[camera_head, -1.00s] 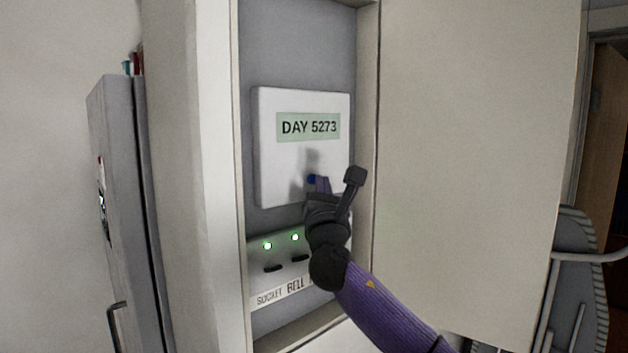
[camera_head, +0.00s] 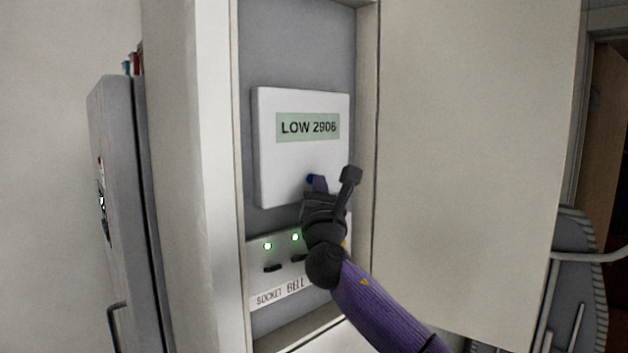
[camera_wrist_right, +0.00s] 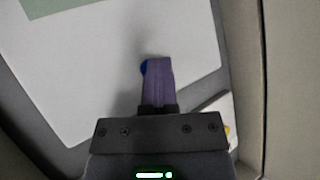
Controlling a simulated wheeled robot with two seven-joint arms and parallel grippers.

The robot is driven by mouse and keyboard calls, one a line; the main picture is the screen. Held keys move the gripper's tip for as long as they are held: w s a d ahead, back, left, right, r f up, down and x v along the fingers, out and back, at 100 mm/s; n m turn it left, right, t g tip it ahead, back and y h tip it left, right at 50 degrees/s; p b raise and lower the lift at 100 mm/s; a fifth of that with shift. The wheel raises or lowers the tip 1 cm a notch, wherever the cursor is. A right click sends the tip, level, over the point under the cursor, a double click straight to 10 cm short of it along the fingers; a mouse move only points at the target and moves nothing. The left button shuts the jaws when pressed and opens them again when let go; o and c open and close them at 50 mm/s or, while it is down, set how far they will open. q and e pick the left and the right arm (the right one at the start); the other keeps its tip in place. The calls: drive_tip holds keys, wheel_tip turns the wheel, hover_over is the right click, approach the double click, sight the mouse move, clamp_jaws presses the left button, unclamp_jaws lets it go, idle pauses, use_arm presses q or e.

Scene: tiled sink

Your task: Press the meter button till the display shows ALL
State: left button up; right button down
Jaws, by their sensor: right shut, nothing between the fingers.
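The white meter (camera_head: 280,170) hangs on the grey back wall inside an open cabinet. Its green display (camera_head: 308,127) reads LOW 2906 in the head view. The blue button (camera_head: 311,179) is low on the meter's front, mostly hidden by my fingertips. My right gripper (camera_head: 319,184) is shut and empty, its purple fingertips at the button; I cannot tell whether they touch it. In the right wrist view the shut fingers (camera_wrist_right: 157,68) cover most of the button (camera_wrist_right: 144,66), and only a corner of the display (camera_wrist_right: 55,8) shows. My left gripper is out of view.
Below the meter is a switch panel (camera_head: 256,283) with green lights and SOCKET and BELL labels, partly hidden by my right arm. The open cabinet door (camera_head: 470,150) stands on the right. The cabinet's side wall (camera_head: 185,180) is on the left.

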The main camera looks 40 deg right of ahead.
drive_tip(key=shift+s+d, duration=0.1)
drive_tip(key=shift+s, duration=0.65)
drive_tip(key=shift+s, duration=0.1)
drive_tip(key=shift+s+d+p, duration=0.2)
drive_tip(key=shift+s+p, duration=0.1)
drive_tip(key=shift+s, duration=2.1)
